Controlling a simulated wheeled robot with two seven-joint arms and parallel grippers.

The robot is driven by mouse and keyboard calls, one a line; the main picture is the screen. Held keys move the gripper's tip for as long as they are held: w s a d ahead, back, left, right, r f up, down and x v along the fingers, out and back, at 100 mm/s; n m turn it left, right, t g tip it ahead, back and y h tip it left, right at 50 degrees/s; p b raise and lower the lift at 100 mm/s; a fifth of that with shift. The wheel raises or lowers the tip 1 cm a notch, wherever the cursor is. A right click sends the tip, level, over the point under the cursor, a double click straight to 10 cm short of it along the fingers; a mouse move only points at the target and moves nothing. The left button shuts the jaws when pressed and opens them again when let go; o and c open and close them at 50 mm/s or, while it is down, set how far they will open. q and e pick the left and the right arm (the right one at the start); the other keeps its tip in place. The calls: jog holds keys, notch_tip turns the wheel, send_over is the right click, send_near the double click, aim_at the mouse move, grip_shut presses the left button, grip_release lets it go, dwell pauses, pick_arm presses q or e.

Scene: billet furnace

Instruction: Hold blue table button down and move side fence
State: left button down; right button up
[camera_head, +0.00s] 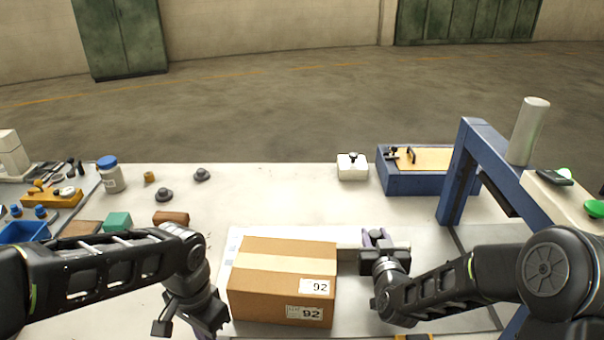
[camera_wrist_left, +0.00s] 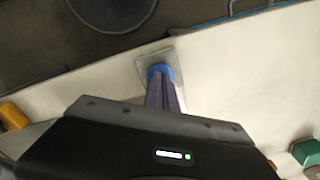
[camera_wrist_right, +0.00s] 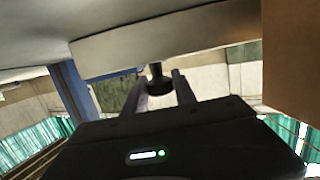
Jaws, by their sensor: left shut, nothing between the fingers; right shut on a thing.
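The blue table button (camera_wrist_left: 160,71) sits on a square plate at the table edge in the left wrist view. My left gripper (camera_wrist_left: 163,88) is shut and empty, with its fingertips at the button and partly covering it. They appear to touch it; how far it is pressed I cannot tell. In the head view the button is hidden. My right gripper (camera_head: 376,238) is shut on a dark knob (camera_wrist_right: 157,82), seen between its fingers in the right wrist view. The knob is on the pale side fence (camera_wrist_right: 180,38). The fence (camera_head: 347,236) also shows behind the carton in the head view.
A brown carton (camera_head: 281,282) marked 92 stands between my arms, close to the right gripper. A blue frame (camera_head: 457,170) rises at the right. A white box (camera_head: 352,168) and a blue tray (camera_head: 413,185) stand at the back. The table's middle back is mostly clear.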

jog(key=o, duration=1.1)
jog(key=shift+o, duration=0.2)
jog(key=shift+s, duration=0.15)
jog(key=shift+s+r, duration=0.2)
jog(key=shift+s, duration=0.75)
jog(key=shift+s+r, duration=0.2)
jog(key=shift+s, duration=0.75)
jog(key=shift+s+r, duration=0.2)
jog(key=shift+s, duration=0.75)
notch_tip(320, 180, up, 8)
pick_arm(q)
notch_tip(320, 180, up, 7)
jog(key=p, duration=0.5)
jog(key=shift+p, duration=0.3)
pick_arm(e)
notch_tip(320, 180, up, 6)
jog(key=shift+f, duration=0.2)
